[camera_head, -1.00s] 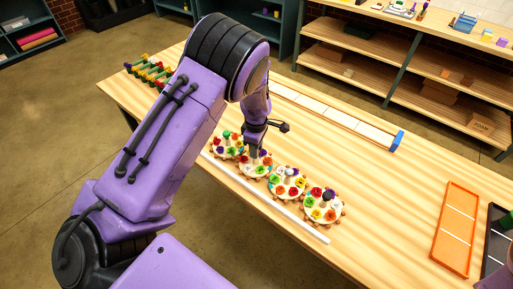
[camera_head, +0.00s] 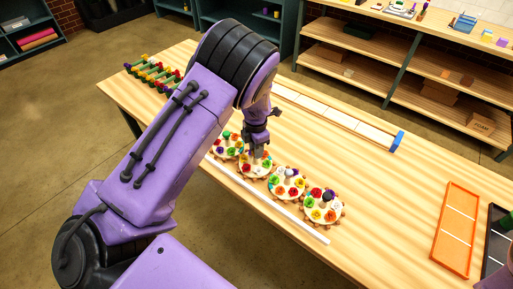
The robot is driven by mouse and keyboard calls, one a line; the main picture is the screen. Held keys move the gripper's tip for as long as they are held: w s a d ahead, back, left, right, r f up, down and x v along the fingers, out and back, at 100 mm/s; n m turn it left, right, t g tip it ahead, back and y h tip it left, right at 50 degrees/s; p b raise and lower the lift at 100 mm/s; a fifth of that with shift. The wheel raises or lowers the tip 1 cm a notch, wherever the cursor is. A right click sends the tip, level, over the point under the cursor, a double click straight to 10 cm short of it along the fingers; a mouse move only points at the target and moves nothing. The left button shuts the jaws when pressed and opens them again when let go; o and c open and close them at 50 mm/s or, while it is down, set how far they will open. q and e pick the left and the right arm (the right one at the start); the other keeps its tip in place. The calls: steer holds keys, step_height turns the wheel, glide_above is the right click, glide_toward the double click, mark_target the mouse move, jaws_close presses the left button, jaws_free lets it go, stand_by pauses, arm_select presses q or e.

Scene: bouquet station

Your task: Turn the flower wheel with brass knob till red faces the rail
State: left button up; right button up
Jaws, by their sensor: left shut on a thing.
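Several round flower wheels with coloured flowers stand in a row on the wooden table. My left gripper (camera_head: 257,158) points down over the second wheel from the left (camera_head: 255,171) and is shut on that wheel's central knob, which is mostly hidden by the fingers. The leftmost wheel (camera_head: 228,147) is partly behind my arm. The third wheel (camera_head: 287,184) has a pale knob and the rightmost wheel (camera_head: 322,207) a dark one. The white rail (camera_head: 285,210) runs along the near side of the wheels. My right gripper is not seen.
A long pale strip with a blue end (camera_head: 397,141) lies behind the wheels. Green stands with coloured flowers (camera_head: 150,72) are at the far left. An orange tray (camera_head: 455,230) and a dark tray (camera_head: 494,240) lie at the right. The table between wheels and orange tray is clear.

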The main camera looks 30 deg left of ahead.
arm_select(q)
steer(key=shift+s+f+n, duration=0.2)
steer(key=shift+n, duration=0.4)
steer(key=shift+s, duration=0.1)
steer(key=o, duration=1.1)
steer(key=shift+c, duration=0.2)
steer(key=shift+r, duration=0.2)
step_height(320, 180, up, 10)
steer(key=b, duration=0.2)
